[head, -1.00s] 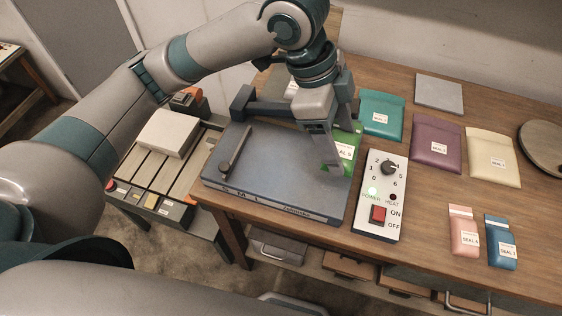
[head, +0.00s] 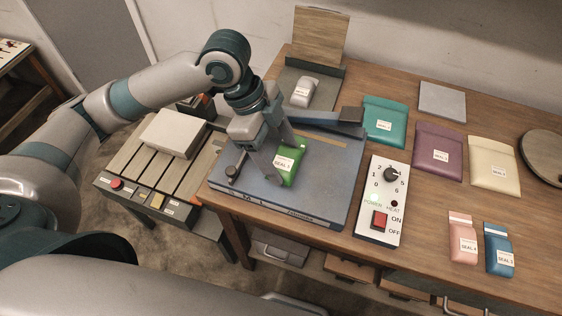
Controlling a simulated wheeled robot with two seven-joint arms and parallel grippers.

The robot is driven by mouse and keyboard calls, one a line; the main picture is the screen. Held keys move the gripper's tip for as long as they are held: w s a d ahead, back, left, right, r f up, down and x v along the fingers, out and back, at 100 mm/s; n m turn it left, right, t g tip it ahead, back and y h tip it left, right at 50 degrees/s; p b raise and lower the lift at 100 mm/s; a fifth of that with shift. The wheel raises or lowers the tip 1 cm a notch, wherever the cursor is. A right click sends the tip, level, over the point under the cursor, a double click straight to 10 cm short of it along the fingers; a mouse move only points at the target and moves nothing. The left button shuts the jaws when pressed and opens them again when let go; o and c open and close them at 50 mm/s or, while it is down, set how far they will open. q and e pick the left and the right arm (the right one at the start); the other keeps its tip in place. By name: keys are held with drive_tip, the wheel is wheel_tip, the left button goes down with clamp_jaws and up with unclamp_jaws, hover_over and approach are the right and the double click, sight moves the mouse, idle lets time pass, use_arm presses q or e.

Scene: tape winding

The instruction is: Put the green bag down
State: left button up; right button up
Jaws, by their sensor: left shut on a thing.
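My right gripper is not in view.
A dark bar (head: 335,117) crosses the plate's back edge. A control box (head: 382,200) with dial and red switch stands to the right. Teal (head: 384,122), purple (head: 436,150) and cream (head: 493,165) bags lie beyond, with pink (head: 462,238) and blue (head: 498,248) packets nearer.

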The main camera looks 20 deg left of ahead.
sight(277, 157)
use_arm(q)
drive_tip(key=shift+f, duration=0.25)
wheel_tip(277, 157, down, 3)
drive_tip(key=shift+r+p, duration=0.15)
drive_tip(key=shift+p, duration=0.25)
drive_tip(key=shift+f, duration=0.45)
drive_tip(key=shift+f, duration=0.3)
drive_tip(key=o, duration=1.1)
drive_tip(key=shift+c, duration=0.2)
drive_tip(key=shift+r, duration=0.1)
